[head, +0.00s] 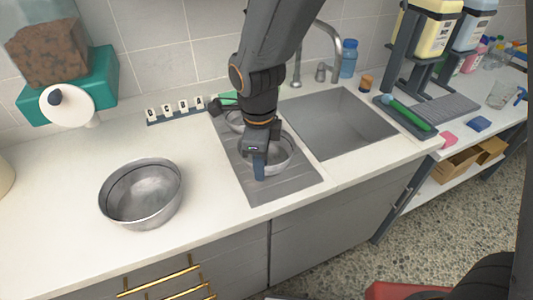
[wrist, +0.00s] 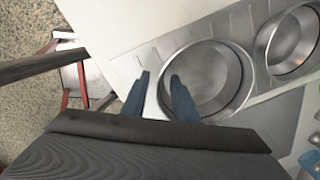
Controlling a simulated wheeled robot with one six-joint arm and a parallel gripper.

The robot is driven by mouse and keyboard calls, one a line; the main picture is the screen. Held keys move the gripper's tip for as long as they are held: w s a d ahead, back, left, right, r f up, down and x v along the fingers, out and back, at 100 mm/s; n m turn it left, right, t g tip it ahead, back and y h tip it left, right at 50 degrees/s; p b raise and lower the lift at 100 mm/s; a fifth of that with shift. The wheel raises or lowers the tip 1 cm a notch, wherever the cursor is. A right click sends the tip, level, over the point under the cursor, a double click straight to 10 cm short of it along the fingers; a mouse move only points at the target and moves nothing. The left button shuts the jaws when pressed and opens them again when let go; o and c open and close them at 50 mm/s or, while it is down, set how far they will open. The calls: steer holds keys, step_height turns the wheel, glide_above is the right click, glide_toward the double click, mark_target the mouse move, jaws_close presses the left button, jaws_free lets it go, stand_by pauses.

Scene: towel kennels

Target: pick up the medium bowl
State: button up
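Three metal bowls show, and the middle-sized one, the medium bowl (head: 282,158), sits on the grey ribbed drainboard beside the sink. It also shows in the wrist view (wrist: 216,82), just right of my fingers. My gripper (head: 260,172) is low at this bowl's front-left side and hides part of it. In the wrist view my gripper (wrist: 160,77) has two blue fingers apart with nothing clamped between them. The bowl's rim appears to run between the fingers, the right one overlapping the bowl; contact cannot be told.
A larger bowl (head: 148,210) stands on the counter at left. A smaller bowl (head: 234,121) is behind the medium one, partly hidden by my arm. The sink (head: 340,130) and its tap are to the right. Number tags (head: 175,112) stand by the wall. The front counter is clear.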

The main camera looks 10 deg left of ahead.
jaws_close()
